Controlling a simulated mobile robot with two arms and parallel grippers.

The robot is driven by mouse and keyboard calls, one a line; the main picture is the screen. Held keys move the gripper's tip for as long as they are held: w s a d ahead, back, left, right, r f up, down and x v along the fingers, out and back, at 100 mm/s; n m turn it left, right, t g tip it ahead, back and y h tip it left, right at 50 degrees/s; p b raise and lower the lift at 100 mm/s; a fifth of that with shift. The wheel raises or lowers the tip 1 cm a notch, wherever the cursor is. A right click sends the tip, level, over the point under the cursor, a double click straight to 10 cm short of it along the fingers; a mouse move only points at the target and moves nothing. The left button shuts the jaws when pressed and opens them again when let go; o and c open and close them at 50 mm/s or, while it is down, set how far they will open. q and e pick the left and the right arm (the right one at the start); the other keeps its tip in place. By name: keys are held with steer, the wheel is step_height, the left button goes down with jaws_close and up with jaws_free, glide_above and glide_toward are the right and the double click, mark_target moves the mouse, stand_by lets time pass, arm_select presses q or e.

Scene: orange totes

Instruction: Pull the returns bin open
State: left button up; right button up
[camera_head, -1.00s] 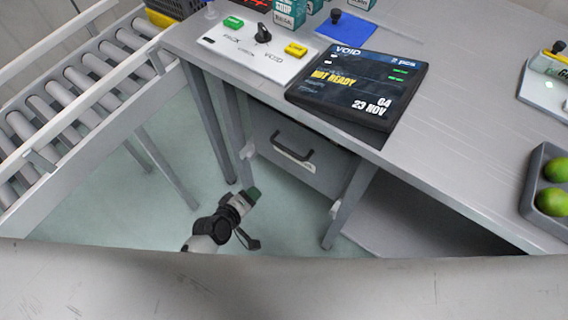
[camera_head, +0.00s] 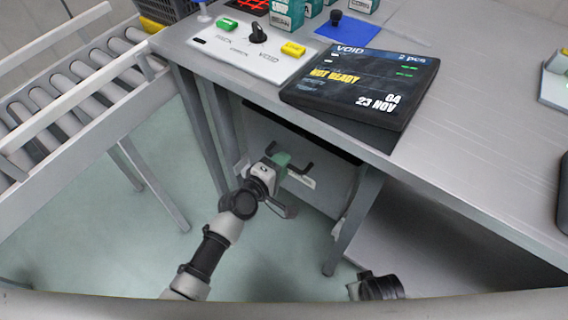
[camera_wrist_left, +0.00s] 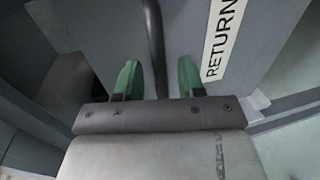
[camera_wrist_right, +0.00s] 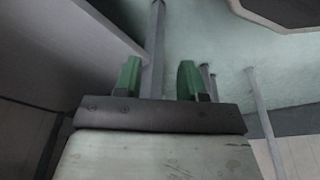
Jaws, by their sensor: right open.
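The returns bin (camera_head: 325,197) is a grey drawer-like box under the workbench, with a dark bar handle (camera_head: 305,168) and a white label on its front. The label (camera_wrist_left: 222,42) reads "RETURN" in the left wrist view. My left gripper (camera_head: 283,162) is at the handle. In the left wrist view, its green fingers (camera_wrist_left: 158,80) stand apart on either side of the handle bar (camera_wrist_left: 155,40), with gaps showing. My right gripper (camera_wrist_right: 159,80) is open, with no object clearly held; a grey leg shows beyond its fingers.
The workbench (camera_head: 470,150) above carries a dark display (camera_head: 355,85) and a button panel (camera_head: 250,50). Bench legs (camera_head: 352,225) flank the bin. A roller conveyor (camera_head: 70,90) stands at the left. The floor (camera_head: 130,240) before the bin looks clear.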

arm_select(q)
steer(key=shift+x, duration=0.75)
arm_select(e)
steer(key=shift+w+r, duration=0.15)
steer(key=shift+r, duration=0.4)
arm_select(q)
jaws_close()
steer(key=shift+s, duration=0.1)
